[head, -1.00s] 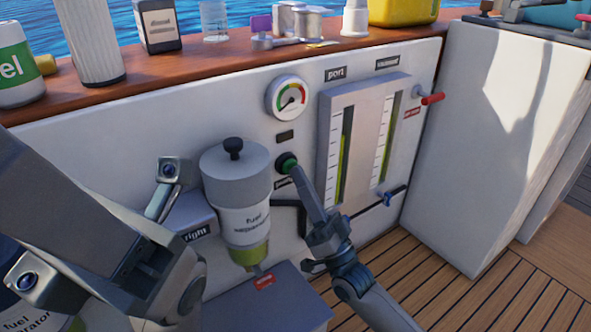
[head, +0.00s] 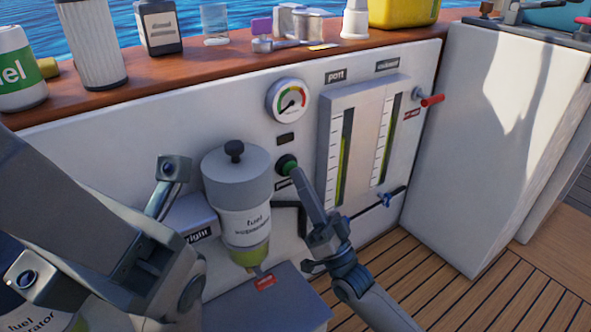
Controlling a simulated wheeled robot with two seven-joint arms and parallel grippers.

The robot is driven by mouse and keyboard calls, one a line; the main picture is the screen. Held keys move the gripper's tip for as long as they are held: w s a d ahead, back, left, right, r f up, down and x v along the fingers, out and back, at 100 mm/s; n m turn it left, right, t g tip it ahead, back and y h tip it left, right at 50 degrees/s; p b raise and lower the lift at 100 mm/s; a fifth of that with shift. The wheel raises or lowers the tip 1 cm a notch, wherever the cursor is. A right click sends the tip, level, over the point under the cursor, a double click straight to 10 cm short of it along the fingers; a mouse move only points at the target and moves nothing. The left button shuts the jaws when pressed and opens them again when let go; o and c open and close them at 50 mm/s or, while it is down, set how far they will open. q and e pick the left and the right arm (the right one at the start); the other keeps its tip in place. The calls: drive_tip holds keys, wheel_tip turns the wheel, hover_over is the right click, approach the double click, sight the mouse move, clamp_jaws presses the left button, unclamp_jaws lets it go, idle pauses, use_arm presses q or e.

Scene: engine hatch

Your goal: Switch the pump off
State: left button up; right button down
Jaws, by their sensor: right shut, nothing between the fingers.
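The pump switch is a round green button (head: 286,164) in a dark ring on the white panel, below the gauge. A dark label (head: 284,184) under it is partly hidden by my gripper. My right gripper (head: 297,173) is shut and empty. Its tips are at the lower right edge of the button; I cannot tell whether they touch or press it. A small dark window (head: 285,139) above the button looks unlit. My left arm crosses the left side, but its fingers do not show.
A round gauge (head: 289,101) sits above the button. The fuel separator (head: 237,205) stands close to its left, the sight-gauge board (head: 362,145) close to its right. A red lever (head: 431,100) and a blue valve (head: 387,199) are farther right. Bottles and cans line the wooden ledge (head: 190,66).

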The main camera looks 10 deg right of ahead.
drive_tip(key=shift+s, duration=0.15)
drive_tip(key=shift+s+d+p, duration=0.35)
drive_tip(key=shift+s+p, duration=0.1)
drive_tip(key=shift+s, duration=0.45)
drive_tip(key=shift+s+d+p, duration=0.3)
drive_tip(key=shift+s+p, duration=0.2)
drive_tip(key=shift+s, duration=0.45)
drive_tip(key=shift+s+d+p, duration=0.35)
drive_tip(key=shift+s+p, duration=0.1)
drive_tip(key=shift+s, duration=0.45)
